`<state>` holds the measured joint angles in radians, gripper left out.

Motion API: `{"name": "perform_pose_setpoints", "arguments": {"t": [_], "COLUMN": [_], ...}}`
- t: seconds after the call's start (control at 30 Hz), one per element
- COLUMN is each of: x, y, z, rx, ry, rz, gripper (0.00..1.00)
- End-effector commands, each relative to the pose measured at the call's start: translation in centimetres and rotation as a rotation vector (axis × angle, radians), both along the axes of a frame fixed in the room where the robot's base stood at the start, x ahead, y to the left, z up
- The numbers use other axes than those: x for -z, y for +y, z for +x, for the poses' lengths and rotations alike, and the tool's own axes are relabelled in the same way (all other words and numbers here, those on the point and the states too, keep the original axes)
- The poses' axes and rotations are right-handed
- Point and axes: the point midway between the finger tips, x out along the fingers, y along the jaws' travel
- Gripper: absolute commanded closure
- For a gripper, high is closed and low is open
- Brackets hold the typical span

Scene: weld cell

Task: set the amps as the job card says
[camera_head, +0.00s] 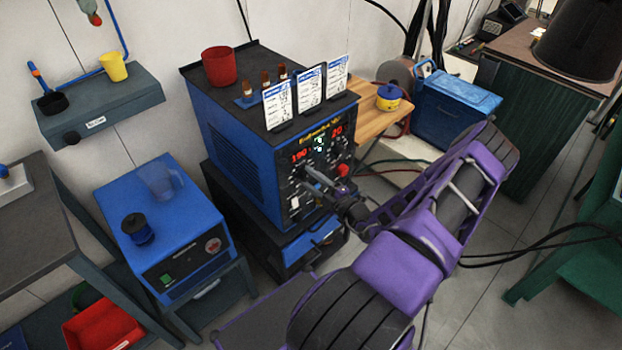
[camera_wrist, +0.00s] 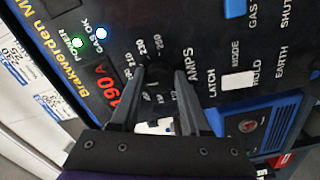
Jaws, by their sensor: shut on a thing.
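The blue and black welder (camera_head: 238,148) stands in the middle of the head view. Its front panel has lit red displays, and the left one (camera_head: 300,156) seems to read 190. In the wrist view the amps display (camera_wrist: 108,88) reads 190 A in red. The black AMPS knob (camera_wrist: 158,76) sits beside the printed scale, where 210, 230 and 250 show. My gripper (camera_wrist: 160,84) is shut on this knob, one finger on each side. In the head view my gripper (camera_head: 322,186) reaches the panel. Three white cards (camera_head: 310,87) stand on the welder; their writing is too small to read.
A red cup (camera_head: 219,66) and several brown-topped bottles stand on the welder. A white switch (camera_wrist: 238,81) marked MODE is close to my fingers. A lower blue machine (camera_head: 165,225) stands left. A wooden table (camera_head: 370,112) and blue box (camera_head: 455,106) are behind right.

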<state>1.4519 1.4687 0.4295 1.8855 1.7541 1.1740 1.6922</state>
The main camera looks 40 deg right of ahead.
Motion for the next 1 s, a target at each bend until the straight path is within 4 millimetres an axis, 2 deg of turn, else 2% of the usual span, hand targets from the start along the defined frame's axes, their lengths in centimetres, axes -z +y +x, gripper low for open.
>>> {"name": "perform_pose_setpoints", "arguments": {"t": [0.33, 0.83, 0.87, 1.0], "x": [0.07, 0.1, 0.1, 0.08], "y": [0.03, 0.03, 0.03, 0.03], "z": [-0.03, -0.03, -0.03, -0.02], "rx": [0.001, 0.001, 0.001, 0.001], "ry": [0.011, 0.013, 0.013, 0.013], "rz": [0.127, 0.144, 0.144, 0.144], "gripper": [1.0, 1.0, 0.52, 0.27]}}
